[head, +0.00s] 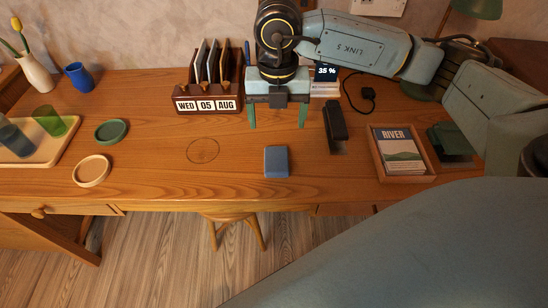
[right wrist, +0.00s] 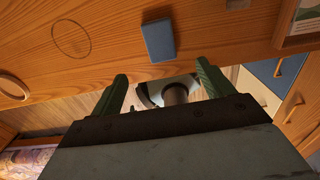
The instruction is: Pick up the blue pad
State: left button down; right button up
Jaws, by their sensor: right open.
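The blue pad (head: 276,161) lies flat on the wooden desk (head: 230,172), near its front edge and right of a round ring mark. It also shows in the right wrist view (right wrist: 158,41), beyond the fingertips. My right gripper (head: 277,120) hangs behind the pad in the head view, with its two green fingers spread apart and nothing between them. The fingers also show in the right wrist view (right wrist: 162,82). The pad is apart from the gripper. My left gripper does not show.
A desk calendar organizer (head: 209,104) stands left of my right gripper. A black stapler-like object (head: 336,122) and a wooden tray with a RIVER booklet (head: 400,150) are to the right. Coasters (head: 91,171) and a tray with cups (head: 62,150) are at left. Desk around the pad is clear.

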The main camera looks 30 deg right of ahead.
jog(key=b, duration=0.1)
send_over(276, 159)
notch_tip(276, 159, down, 6)
jog(key=shift+s+f, duration=0.15)
jog(key=shift+f, duration=0.1)
notch_tip(276, 159, down, 5)
jog(key=shift+r+b, duration=0.1)
jog(key=shift+b, duration=0.75)
jog(key=shift+f, duration=0.7)
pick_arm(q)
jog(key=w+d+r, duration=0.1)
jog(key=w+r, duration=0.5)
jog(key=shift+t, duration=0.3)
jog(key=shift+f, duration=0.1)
pick_arm(e)
jog(key=c, duration=1.1)
jog(key=shift+o, duration=0.2)
